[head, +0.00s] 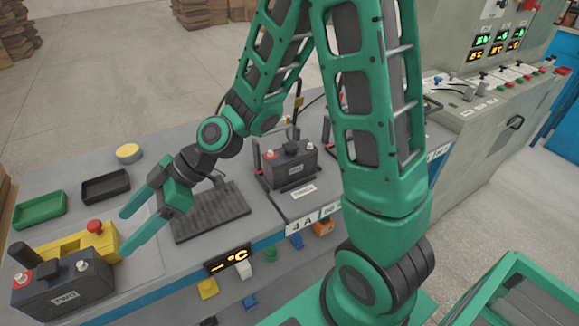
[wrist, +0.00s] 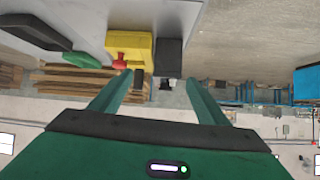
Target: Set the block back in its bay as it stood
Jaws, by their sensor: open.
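A second dark battery block (head: 290,166) stands upright in a bay further right. Between them a dark ribbed pad (head: 205,213) lies bare. My gripper (head: 124,233) is open and empty, its fingers pointing left towards the yellow box, above the bench. The fingers (wrist: 158,92) also show spread in the wrist view.
The yellow box (head: 92,240) has a red button on top. A green tray (head: 40,209) and a black tray (head: 106,186) lie behind it, near a yellow disc (head: 128,153). A green crate (head: 520,290) is at lower right.

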